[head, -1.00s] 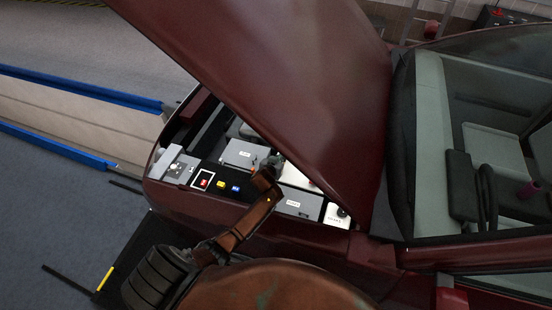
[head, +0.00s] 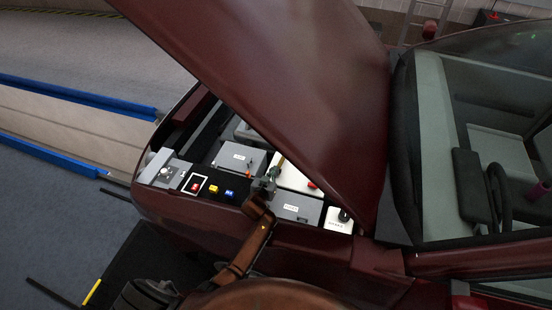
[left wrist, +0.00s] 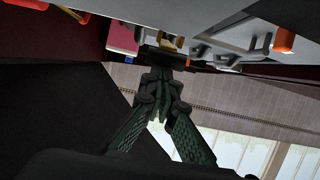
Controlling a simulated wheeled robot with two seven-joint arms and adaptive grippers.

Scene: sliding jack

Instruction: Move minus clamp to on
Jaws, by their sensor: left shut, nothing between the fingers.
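My left gripper (head: 267,184) is at the front edge of the open engine bay, above the grey and white boxes, at the end of an orange-brown arm. In the left wrist view, its dark green fingers (left wrist: 160,72) come together with nothing seen held between them. Their tips are close to a small dark block (left wrist: 160,60); I cannot tell whether they touch. A small dark and tan piece (head: 277,167) stands just beyond the gripper, beside a white box (head: 294,178). I cannot tell surely whether either piece is the minus clamp. My right gripper is not in view.
The raised dark red hood (head: 290,90) slants over the bay. Red, yellow (head: 213,189) and blue buttons are left of the gripper. A grey labelled box (head: 298,207) is to its right, and a red knob (head: 311,184) is under the hood edge.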

